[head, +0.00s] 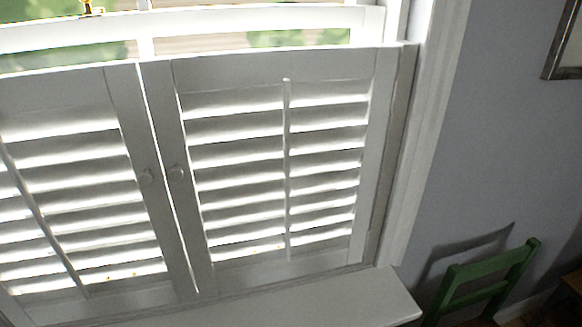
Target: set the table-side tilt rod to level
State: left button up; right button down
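A white window shutter has two panels side by side. The right panel (276,62) has a thin white tilt rod (287,165) running top to bottom down the middle of its slats. It is the rod nearer a brown wooden piece at the right edge, perhaps the table. The slats (235,160) show bright gaps between them; their exact angle is hard to tell. The left panel (125,110) has its own tilt rod (40,218), slanting in the picture. Neither gripper is in view, and nothing touches either rod.
A white sill (340,303) juts out below. A green chair (490,268) stands at the lower right by the grey wall (480,140). The brown wooden piece (573,282) is cut off. A picture frame (551,60) hangs upper right.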

aim_at(286, 82)
jog(key=k+z, duration=0.35)
jog(key=k, duration=0.4)
jog(key=k+l+z, duration=0.1)
jog(key=k+z, duration=0.25)
jog(key=k, duration=0.4)
